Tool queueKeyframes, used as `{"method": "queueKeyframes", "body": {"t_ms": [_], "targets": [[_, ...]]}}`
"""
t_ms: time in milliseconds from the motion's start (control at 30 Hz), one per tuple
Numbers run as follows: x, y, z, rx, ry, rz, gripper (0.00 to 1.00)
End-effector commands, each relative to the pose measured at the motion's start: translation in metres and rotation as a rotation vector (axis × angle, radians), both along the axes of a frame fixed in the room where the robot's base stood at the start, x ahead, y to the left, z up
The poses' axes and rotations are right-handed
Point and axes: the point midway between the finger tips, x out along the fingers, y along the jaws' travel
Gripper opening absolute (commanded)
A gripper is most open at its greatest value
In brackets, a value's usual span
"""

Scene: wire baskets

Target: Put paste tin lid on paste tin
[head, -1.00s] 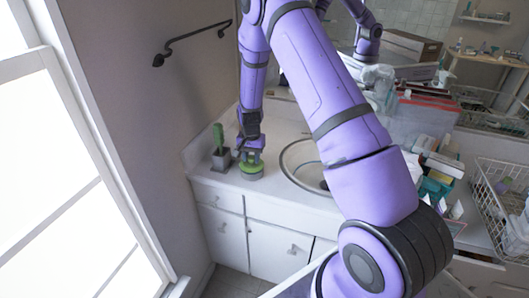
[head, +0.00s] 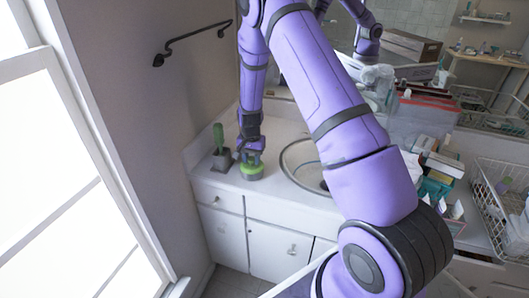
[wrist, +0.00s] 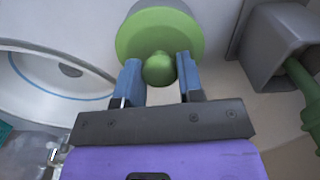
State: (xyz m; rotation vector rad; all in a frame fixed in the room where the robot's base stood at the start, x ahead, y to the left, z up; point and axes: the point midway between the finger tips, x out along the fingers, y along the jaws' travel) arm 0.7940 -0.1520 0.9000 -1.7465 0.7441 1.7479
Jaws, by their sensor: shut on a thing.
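The paste tin lid (head: 252,168) is a round green disc with a ball knob. It is at the counter's left part in the head view, and its face and knob (wrist: 158,69) show in the wrist view. The grey-green paste tin (head: 253,176) stands upright on the counter directly beneath the lid; whether the lid sits flush on it I cannot tell. My gripper (head: 254,154) points down from above, its blue fingers (wrist: 159,80) shut around the lid's knob.
A grey holder with a green-handled brush (head: 220,158) stands close left of the tin. A round sink (head: 304,165) lies to the right. A wall rail (head: 190,43) is at upper left. Boxes and a wire basket (head: 500,200) crowd the right counter.

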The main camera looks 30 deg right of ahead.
Motion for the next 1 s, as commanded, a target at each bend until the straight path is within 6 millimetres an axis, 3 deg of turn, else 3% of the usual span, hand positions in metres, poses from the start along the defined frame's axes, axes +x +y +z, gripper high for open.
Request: {"method": "queueKeyframes", "body": {"t_ms": [467,500,600,1000], "targets": [[0.0003,0.0,-0.0045,0.0,-0.001,0.0,0.01],[0.0003,0.0,-0.0045,0.0,-0.001,0.0,0.39],[0.0002,0.0001,-0.0045,0.0,-0.001,0.0,0.62],[0.0001,0.0,-0.0046,0.0,0.0,0.0,0.65]]}}
